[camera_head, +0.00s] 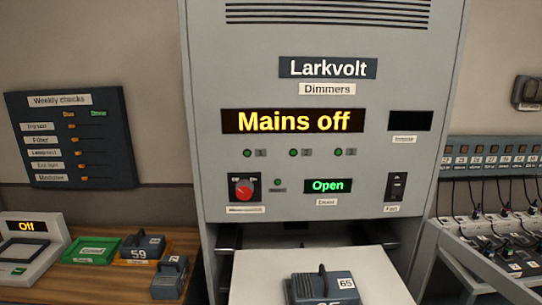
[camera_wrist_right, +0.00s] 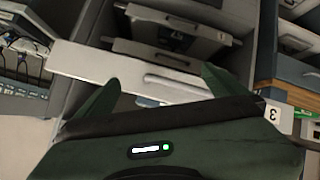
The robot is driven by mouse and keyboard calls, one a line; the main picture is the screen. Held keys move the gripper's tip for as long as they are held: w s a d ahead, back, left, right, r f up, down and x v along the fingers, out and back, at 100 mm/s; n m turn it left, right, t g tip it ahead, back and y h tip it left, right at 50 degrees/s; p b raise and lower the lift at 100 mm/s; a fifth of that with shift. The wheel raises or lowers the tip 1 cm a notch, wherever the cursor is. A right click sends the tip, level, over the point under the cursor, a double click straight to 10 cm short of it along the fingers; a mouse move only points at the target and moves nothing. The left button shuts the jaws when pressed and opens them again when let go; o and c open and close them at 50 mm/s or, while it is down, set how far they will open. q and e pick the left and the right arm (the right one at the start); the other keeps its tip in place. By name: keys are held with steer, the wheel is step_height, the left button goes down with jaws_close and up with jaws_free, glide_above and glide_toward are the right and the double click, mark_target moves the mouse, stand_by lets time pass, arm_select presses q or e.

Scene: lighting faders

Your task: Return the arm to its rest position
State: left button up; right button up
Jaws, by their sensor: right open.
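My right gripper (camera_wrist_right: 160,76) shows only in the right wrist view. Its two dark green fingers are spread wide with nothing held between them. Beyond the fingertips lies a pale panel with a light bar-shaped handle (camera_wrist_right: 178,85); I cannot tell the exact gap, but no finger is closed on it. Neither gripper shows in the head view, and my left gripper is in no view. The grey Larkvolt dimmer cabinet (camera_head: 375,75) reads "Mains off" and "Open". A pale drawer (camera_head: 385,280) extends from its lower opening, bearing a blue-grey module (camera_head: 325,288) labelled 65.
At the left, a wooden bench (camera_head: 190,240) holds a green tray (camera_head: 92,250), an orange tray with module 59 (camera_head: 140,250), another module (camera_head: 169,278) and a device reading "Off" (camera_head: 28,250). A patch panel with cables (camera_head: 500,160) stands at the right.

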steer(key=s+f+m+g, duration=0.2)
steer(key=s+f+g, duration=0.25)
steer(key=s, duration=0.45)
steer(key=s+f+m+g, duration=0.1)
steer(key=s+f+g, duration=0.2)
steer(key=s+f, duration=0.45)
step_height(320, 180, down, 29)
steer(key=s+g+b, duration=0.1)
steer(key=s+b, duration=0.2)
steer(key=b, duration=0.3)
steer(key=s+d+f+g+b, duration=0.1)
steer(key=s+d+f+b, duration=0.2)
steer(key=s+f, duration=1.3)
step_height(320, 180, down, 4)
steer(key=shift+s+d+f+b, duration=0.2)
steer(key=shift+s+b, duration=0.1)
steer(key=shift+b, duration=0.15)
steer(key=shift+g, duration=0.25)
